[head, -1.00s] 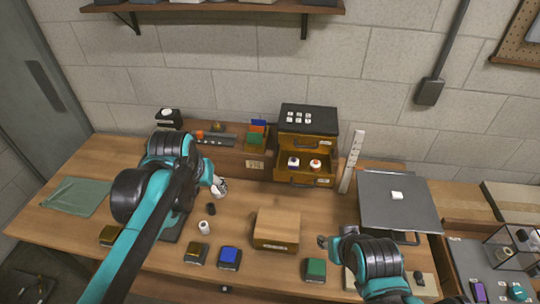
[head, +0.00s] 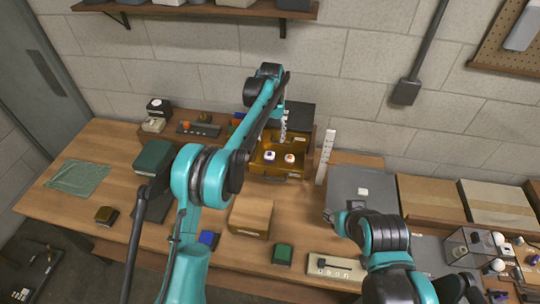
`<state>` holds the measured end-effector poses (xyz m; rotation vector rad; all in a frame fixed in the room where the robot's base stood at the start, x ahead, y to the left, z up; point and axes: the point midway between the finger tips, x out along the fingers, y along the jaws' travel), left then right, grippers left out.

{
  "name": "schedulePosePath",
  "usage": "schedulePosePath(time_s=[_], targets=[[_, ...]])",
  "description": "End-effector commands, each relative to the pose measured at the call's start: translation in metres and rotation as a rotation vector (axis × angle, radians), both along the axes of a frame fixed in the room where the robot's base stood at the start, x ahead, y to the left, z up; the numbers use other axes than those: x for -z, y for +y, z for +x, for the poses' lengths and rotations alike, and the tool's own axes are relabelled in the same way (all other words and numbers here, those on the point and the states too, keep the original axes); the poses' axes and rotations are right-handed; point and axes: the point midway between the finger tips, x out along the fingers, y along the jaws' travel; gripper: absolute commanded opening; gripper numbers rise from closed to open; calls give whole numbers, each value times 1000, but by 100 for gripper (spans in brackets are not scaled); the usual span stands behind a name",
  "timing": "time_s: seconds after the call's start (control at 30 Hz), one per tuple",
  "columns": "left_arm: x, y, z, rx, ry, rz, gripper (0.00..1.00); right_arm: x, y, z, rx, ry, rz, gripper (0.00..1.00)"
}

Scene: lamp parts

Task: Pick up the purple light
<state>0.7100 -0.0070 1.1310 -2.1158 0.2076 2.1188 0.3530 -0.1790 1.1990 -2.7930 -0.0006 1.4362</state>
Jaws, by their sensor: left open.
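A small white light with a purple-blue centre (head: 269,156) sits in the open wooden drawer (head: 268,172) of the cabinet at the back. A similar light with an orange-red centre (head: 290,158) sits just right of it. My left gripper (head: 284,139) is open and hangs over the back of the drawer, above and apart from the lights. Its arm hides part of the cabinet. My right gripper (head: 329,216) is low over the table beside the grey plate. Its fingers are too small to read.
A wooden block (head: 250,218) stands in front of the drawer. A white upright ruler (head: 325,157) stands right of the cabinet. A grey plate (head: 350,186) with a white piece lies further right. A clear box (head: 470,243) is at the far right.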

Motion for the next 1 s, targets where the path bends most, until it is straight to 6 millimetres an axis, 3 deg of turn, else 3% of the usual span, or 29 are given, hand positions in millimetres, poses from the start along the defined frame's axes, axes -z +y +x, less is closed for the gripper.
schedulePosePath(time_s=[0.2, 0.47, 0.73, 1.0], targets=[[41, 1, 0, 0, -1, 0, 58, 5, 0, 0, 0, 0, 0, 38], [58, 1, 0, -1, -1, 0, 58, 6, 0, 0, 0, 0, 0, 38], [97, 4, 1, 0, -1, 0, 58, 9, 0, 0, 0, 0, 0, 38], [105, 4, 1, 0, -1, 0, 58, 9, 0, 0, 0, 0, 0, 38]])
